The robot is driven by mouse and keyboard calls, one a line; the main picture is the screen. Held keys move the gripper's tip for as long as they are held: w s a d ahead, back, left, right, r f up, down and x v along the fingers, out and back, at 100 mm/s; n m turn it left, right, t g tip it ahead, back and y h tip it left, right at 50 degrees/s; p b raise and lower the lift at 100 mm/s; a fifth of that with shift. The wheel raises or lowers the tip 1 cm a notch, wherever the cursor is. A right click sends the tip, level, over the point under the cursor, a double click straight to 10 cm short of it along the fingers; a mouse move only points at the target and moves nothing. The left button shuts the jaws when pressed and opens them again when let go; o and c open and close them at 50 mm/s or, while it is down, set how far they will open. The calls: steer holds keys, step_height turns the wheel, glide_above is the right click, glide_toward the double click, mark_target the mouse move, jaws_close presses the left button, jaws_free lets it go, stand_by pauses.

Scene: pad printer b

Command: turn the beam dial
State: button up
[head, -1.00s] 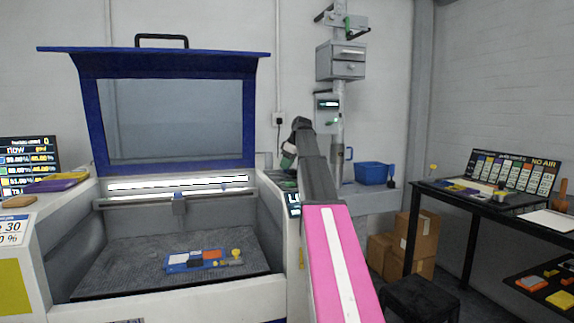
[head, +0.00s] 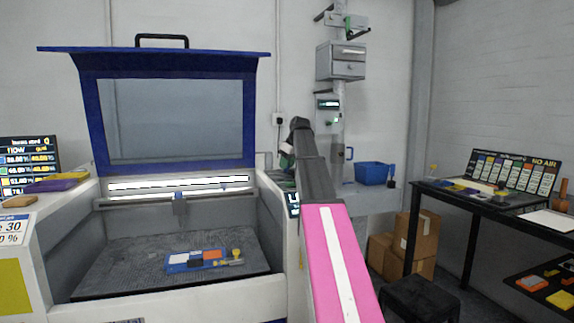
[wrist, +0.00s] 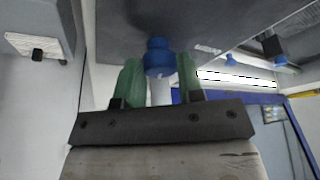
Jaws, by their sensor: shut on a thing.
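A blue knob on a pale shaft, apparently the beam dial (wrist: 158,54), shows in the wrist view under a dark grey panel. The two green fingers of my gripper (wrist: 159,68) stand on either side of it and are shut on it. In the head view my gripper (head: 286,160) is at the right rear side of the blue-lidded machine (head: 252,120), mostly behind my arm. The dial is hidden there. A screen with "now" and "goal" columns (head: 30,166) stands at the left; its figures are too small to read surely.
The machine's lid is raised over a grey bed (head: 120,270) holding a blue tray with small parts (head: 190,266). A blue bin (head: 371,173) sits on the rear ledge. A black table (head: 450,205), boxes (head: 425,235) and a stool (head: 420,295) stand at the right.

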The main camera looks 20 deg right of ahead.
steer(key=o, duration=0.9)
steer(key=v, duration=1)
steer(key=shift+s+r, duration=0.1)
steer(key=shift+r, duration=0.25)
